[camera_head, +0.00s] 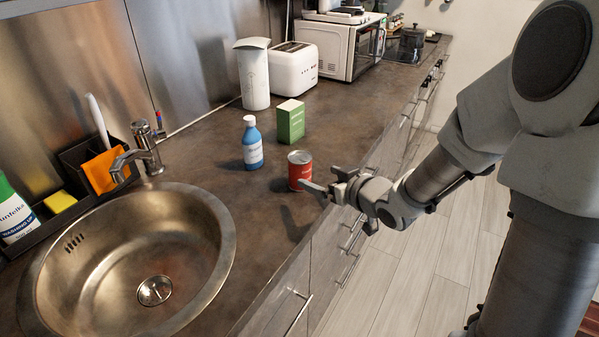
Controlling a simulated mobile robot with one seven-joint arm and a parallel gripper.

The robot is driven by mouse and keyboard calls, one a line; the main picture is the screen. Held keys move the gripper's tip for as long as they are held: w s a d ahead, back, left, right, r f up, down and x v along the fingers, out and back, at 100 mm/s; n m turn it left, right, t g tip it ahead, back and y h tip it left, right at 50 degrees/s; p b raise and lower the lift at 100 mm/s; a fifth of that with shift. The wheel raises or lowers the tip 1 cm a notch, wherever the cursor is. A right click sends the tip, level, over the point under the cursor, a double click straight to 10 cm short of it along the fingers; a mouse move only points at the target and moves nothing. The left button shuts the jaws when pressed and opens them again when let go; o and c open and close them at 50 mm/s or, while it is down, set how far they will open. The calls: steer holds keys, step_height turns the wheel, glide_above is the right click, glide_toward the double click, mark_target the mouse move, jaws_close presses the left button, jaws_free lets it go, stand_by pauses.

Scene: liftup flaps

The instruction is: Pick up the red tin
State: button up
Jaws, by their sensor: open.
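The red tin (299,172) stands upright on the brown countertop near its front edge, to the right of the sink. My gripper (320,183) is open, just to the right of the tin, at about the height of its lower half. One finger reaches toward the tin's right side in the picture. I cannot tell whether it touches the tin. The tin is almost wholly visible.
A blue bottle (252,143) and a green box (290,121) stand close behind the tin. A round steel sink (215,262) with a faucet (148,150) lies to the left. A toaster (293,68), white canister (253,75) and microwave (338,46) stand farther back. Drawer handles line the front.

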mark_target(307, 174)
steer(key=b+x, duration=0.1)
steer(key=x, duration=0.6)
steer(key=shift+w+a+f+b, duration=0.15)
steer(key=shift+w+f+b, duration=0.05)
steer(key=shift+w+b, duration=0.1)
steer(key=shift+w+a+f, duration=0.2)
steer(key=shift+a, duration=0.05)
steer(key=b+x, duration=0.1)
steer(key=x, duration=0.3)
steer(key=shift+a+f, duration=0.1)
steer(key=shift+a, duration=0.1)
steer(key=c, duration=1.3)
